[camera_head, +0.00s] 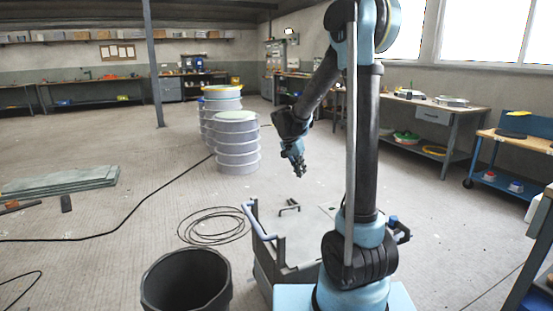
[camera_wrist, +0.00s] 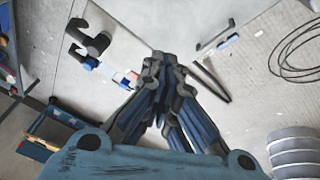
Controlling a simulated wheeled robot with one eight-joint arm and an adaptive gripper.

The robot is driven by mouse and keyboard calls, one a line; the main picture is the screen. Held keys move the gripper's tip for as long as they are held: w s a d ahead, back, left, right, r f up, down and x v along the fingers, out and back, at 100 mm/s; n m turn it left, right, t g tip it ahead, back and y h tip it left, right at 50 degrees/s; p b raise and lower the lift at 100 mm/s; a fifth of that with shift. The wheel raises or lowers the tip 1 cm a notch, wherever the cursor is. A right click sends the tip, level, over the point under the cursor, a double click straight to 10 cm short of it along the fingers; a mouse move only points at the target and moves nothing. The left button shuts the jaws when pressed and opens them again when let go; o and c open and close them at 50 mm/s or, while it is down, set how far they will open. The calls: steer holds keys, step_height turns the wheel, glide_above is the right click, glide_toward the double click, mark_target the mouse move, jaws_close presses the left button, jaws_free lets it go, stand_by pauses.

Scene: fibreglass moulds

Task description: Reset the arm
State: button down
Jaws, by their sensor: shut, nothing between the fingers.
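My gripper (camera_head: 299,170) hangs in the air at the end of my bent arm in the head view, left of the arm's upright links. Its fingers point down toward the floor. In the wrist view my gripper (camera_wrist: 162,62) is shut, its blue and dark fingers meeting at the tips with nothing between them. It is apart from everything around it.
A black bin (camera_head: 187,284) stands at the front, with coiled cable (camera_head: 215,226) behind it. Ribbed light drums (camera_head: 237,143) stand behind my gripper. Stacked sheets (camera_head: 60,181) lie at left. Workbenches (camera_head: 434,104) line the right wall. Open floor (camera_head: 130,150) lies left of the drums.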

steer(key=s+d+r+n+y, duration=0.15)
steer(key=s+d, duration=0.25)
steer(key=s, duration=0.6)
steer(key=s+d+r+n, duration=0.2)
steer(key=s+d+n, duration=0.15)
steer(key=s, duration=0.55)
steer(key=s+f+n, duration=0.1)
steer(key=s+f, duration=0.1)
steer(key=s, duration=0.3)
steer(key=s+d+f+n+y, duration=0.1)
steer(key=s+f, duration=0.1)
steer(key=s, duration=0.3)
steer(key=s+f+n+y, duration=0.1)
steer(key=s+f, duration=0.2)
steer(key=s, duration=0.3)
steer(key=shift+d, duration=0.2)
steer(key=shift+s, duration=0.1)
